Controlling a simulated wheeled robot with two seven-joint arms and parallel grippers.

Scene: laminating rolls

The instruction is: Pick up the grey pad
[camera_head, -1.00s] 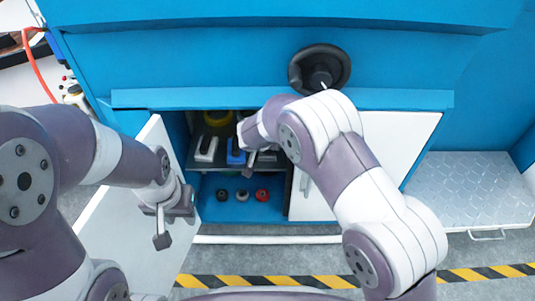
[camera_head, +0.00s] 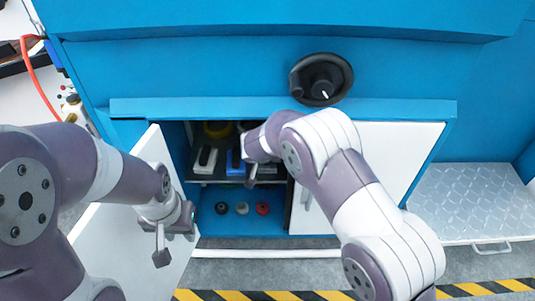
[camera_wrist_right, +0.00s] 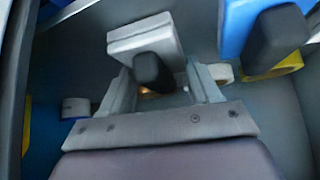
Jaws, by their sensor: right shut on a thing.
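The grey pad (camera_wrist_right: 145,36), a pale block with a black handle, shows at the top centre of the right wrist view. My right gripper (camera_wrist_right: 158,68) has its fingers on both sides of the black handle and is shut on it. In the head view this gripper (camera_head: 257,170) reaches into the open cabinet, and its arm partly hides the pad there. My left gripper (camera_head: 172,240) is by the open white door at the left; its finger gap is not clear.
A blue pad (camera_head: 235,160) and a whitish pad (camera_head: 206,158) are on the same shelf. Several small round pieces (camera_head: 242,208) lie on the blue floor below. The open white door (camera_head: 148,165) stands at the left, and a closed door (camera_head: 385,165) at the right.

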